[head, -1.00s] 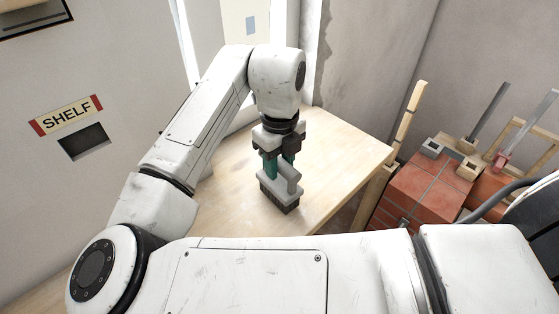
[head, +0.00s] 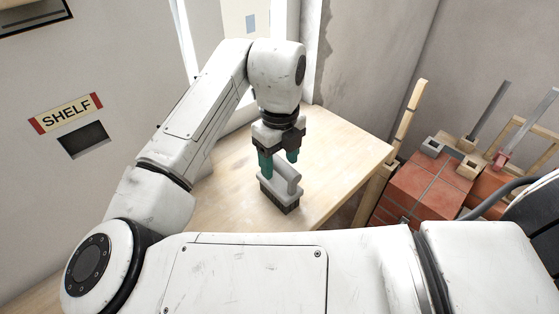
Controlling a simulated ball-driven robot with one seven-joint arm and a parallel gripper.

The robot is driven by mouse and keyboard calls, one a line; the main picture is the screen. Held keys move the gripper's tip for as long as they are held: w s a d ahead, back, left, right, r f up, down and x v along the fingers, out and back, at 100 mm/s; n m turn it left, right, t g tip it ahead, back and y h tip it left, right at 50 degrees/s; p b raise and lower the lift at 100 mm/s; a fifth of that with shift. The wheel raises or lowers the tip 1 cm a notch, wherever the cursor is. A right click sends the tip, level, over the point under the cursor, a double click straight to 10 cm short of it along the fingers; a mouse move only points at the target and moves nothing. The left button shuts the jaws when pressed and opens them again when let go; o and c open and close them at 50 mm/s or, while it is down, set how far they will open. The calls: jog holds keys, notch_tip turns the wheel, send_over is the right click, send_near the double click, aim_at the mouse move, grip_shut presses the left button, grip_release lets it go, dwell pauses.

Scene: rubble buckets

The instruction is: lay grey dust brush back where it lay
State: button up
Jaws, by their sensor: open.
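The grey dust brush (head: 283,190) sits on the light wooden table (head: 335,150), its dark bristles down and its handle on top. My gripper (head: 279,166) hangs just above the brush with its teal fingers pointing down. The fingers are spread apart and empty. The fingertips are around the height of the handle's top or a little above it; the exact gap is hard to tell from this angle.
A stack of red bricks (head: 425,190) with tools and blocks on it stands to the right of the table. A wall with a SHELF label (head: 66,114) is at the left. The table's right part is clear.

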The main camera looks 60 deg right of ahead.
notch_tip(320, 180, up, 10)
jog(key=b, duration=0.1)
jog(key=shift+a, duration=0.2)
